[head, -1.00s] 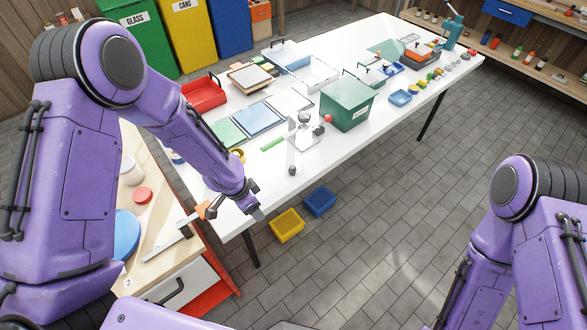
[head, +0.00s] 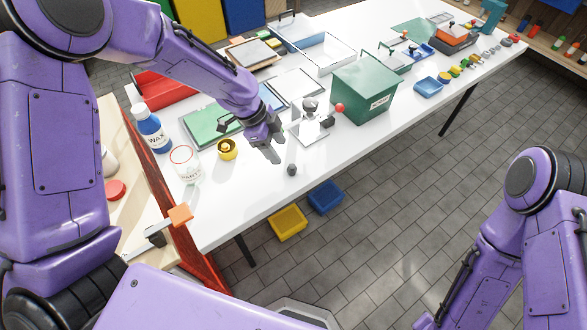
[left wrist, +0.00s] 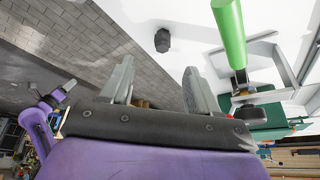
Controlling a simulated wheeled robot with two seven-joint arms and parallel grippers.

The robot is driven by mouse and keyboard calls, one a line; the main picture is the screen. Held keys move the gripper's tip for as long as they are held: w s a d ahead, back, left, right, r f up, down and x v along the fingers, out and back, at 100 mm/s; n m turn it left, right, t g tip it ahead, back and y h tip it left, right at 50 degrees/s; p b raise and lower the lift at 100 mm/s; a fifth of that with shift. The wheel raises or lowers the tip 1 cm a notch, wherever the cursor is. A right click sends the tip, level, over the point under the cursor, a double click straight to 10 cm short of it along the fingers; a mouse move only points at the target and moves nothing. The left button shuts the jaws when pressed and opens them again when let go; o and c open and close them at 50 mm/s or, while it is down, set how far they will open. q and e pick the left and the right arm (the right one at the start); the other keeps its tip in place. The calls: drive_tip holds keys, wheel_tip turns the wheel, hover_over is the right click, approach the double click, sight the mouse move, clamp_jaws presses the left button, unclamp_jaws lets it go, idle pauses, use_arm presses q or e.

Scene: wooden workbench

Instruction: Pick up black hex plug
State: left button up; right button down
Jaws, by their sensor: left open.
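The black hex plug (head: 291,170) is a small dark piece standing on the white table near its front edge. In the left wrist view the plug (left wrist: 162,40) shows beyond the fingertips. My left gripper (head: 277,153) is open and empty, just left of the plug in the head view, with its fingers pointing down toward the table. Its two grey fingers also show apart in the left wrist view (left wrist: 157,70), with the plug clear of them. My right arm is at the right, but its gripper is out of frame.
A metal fixture (head: 309,128) with a red ball stands behind the plug, beside a green box (head: 362,90). A yellow ring-shaped part (head: 227,149) and a clear jar (head: 186,165) are to the left. A green bar (left wrist: 228,30) looms close in the wrist view.

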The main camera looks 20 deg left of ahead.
sight(292, 166)
use_arm(q)
drive_tip(key=p+x, duration=0.1)
drive_tip(key=x, duration=0.3)
drive_tip(key=p+x, duration=0.1)
drive_tip(key=x, duration=0.4)
drive_tip(key=shift+w+d+r, duration=0.1)
drive_tip(key=shift+w, duration=0.15)
drive_tip(key=shift+s+d+f, duration=0.1)
drive_tip(key=shift+d+f, duration=0.05)
drive_tip(key=shift+f, duration=0.4)
clamp_jaws()
